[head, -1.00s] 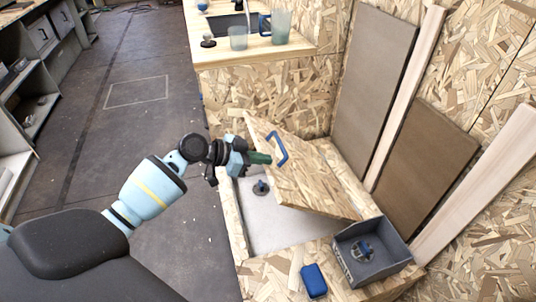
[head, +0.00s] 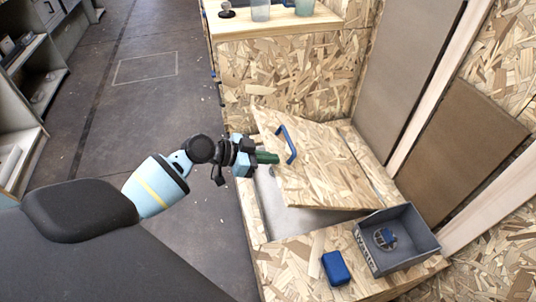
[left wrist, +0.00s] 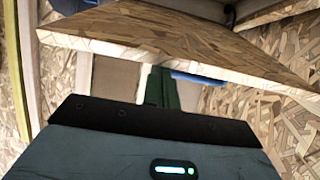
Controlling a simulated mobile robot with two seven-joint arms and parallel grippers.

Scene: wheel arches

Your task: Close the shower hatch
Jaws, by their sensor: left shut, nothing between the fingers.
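The shower hatch (head: 320,165) is an OSB lid, raised and tilted over the box opening, with a blue handle (head: 287,145) near its raised edge. Below it a strip of the pale shower tray (head: 285,215) shows. My left gripper (head: 268,157) is shut and empty, its green fingertips at the hatch's raised left edge, short of the handle. In the left wrist view the green fingers (left wrist: 162,88) reach up to the hatch's edge (left wrist: 120,47), and part of the blue handle (left wrist: 198,78) shows beside them. Whether they touch the hatch I cannot tell. My right gripper is out of view.
A grey bin (head: 400,255) with a blue-and-grey item inside and a blue block (head: 336,268) sit on the OSB ledge before the hatch. A counter (head: 280,22) with cups stands behind. Panels lean on the right wall. Floor at left (head: 130,120) is clear.

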